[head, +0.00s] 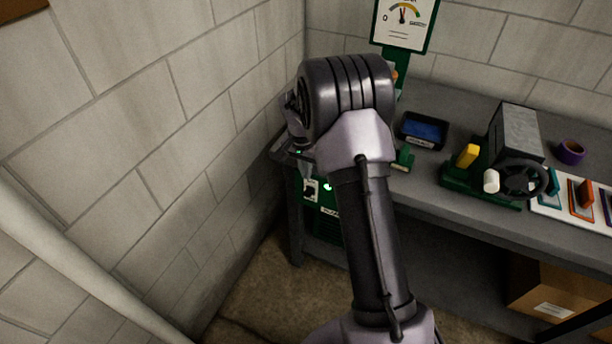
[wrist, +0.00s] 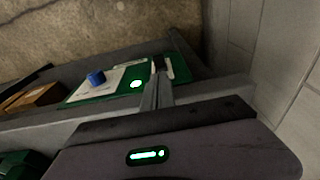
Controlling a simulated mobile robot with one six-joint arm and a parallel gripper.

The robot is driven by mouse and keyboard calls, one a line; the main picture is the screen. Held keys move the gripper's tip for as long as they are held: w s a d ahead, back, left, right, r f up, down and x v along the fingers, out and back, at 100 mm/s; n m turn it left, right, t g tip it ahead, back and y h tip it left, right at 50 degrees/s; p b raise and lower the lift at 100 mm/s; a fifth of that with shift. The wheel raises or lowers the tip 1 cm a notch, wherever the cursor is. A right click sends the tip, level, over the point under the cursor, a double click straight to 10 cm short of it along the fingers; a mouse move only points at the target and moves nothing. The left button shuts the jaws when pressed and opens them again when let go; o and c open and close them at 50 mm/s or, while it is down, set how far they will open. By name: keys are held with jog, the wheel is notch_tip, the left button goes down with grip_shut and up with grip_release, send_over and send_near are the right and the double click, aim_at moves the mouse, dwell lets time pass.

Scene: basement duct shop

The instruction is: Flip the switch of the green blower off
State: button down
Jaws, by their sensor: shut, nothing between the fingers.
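The green blower (head: 322,223) stands under the left end of the bench, partly hidden behind my arm. Its switch (head: 310,189) is dark on a white plate, and a lit green lamp (head: 327,187) is beside it. In the wrist view the blower's green panel (wrist: 90,98) shows a blue knob (wrist: 96,77), the glowing lamp (wrist: 136,84) and the dark switch (wrist: 160,64). My gripper (wrist: 158,82) is shut and empty, its tips right at the switch in that view; I cannot tell whether they touch. In the head view my gripper (head: 304,166) is mostly hidden by my wrist.
The grey bench (head: 440,190) holds a gauge sign (head: 404,22), a blue-screened device (head: 424,130), a machine with a black handwheel (head: 522,180) and a purple tape roll (head: 571,151). A block wall (head: 190,130) is close on the left. A cardboard box (head: 545,290) sits under the bench.

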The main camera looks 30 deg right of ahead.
aim_at(308, 192)
jog(key=f, duration=0.2)
jog(key=f+b, duration=0.1)
jog(key=f, duration=0.2)
jog(key=f+b, duration=0.1)
jog(key=f, duration=0.1)
jog(key=shift+w+d+f, duration=0.2)
jog(key=shift+w+d, duration=0.1)
jog(key=shift+d, duration=0.1)
